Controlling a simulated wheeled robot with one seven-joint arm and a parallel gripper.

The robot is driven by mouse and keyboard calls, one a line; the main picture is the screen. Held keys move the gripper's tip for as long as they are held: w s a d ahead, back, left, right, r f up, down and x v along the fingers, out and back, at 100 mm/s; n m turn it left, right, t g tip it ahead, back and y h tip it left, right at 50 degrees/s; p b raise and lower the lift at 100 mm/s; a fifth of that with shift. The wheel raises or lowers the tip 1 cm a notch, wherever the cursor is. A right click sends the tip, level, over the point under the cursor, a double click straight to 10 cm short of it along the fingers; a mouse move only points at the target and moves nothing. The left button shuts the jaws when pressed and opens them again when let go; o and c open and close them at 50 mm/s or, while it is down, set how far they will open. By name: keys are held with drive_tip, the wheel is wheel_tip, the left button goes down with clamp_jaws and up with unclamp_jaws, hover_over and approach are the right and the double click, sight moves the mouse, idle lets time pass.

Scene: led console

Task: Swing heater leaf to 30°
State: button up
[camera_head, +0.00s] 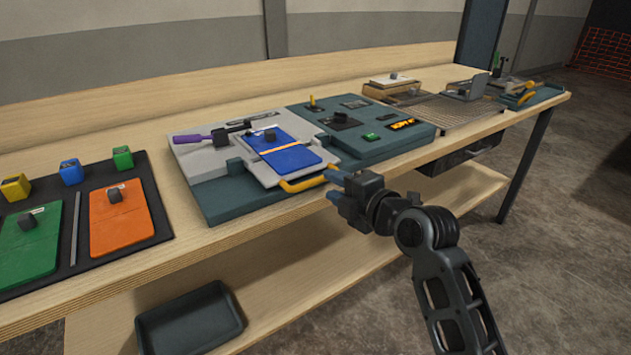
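The console (350,150) is a dark teal base on the workbench. On its left half a light grey hinged plate, apparently the heater leaf (262,172), lies about flat. It carries a blue panel (292,158) with an orange stripe. A yellow bar handle (303,184) sticks out from its front edge. An orange display (401,123) glows on the console, too small to read.
A purple-handled tool (196,136) lies at the console's back left. A dark mat (150,205) with green and orange plates and small blocks is at left. A wire rack (450,110) and trays stand at right. A black bin (190,318) sits below. Floor at right is clear.

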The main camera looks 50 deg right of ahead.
sight(323, 180)
drive_tip(key=x, duration=0.5)
drive_tip(key=shift+w+d+f+p, duration=0.1)
drive_tip(key=shift+w+d+p, duration=0.05)
drive_tip(key=shift+w+p, duration=0.15)
drive_tip(key=shift+c, duration=0.2)
clamp_jaws()
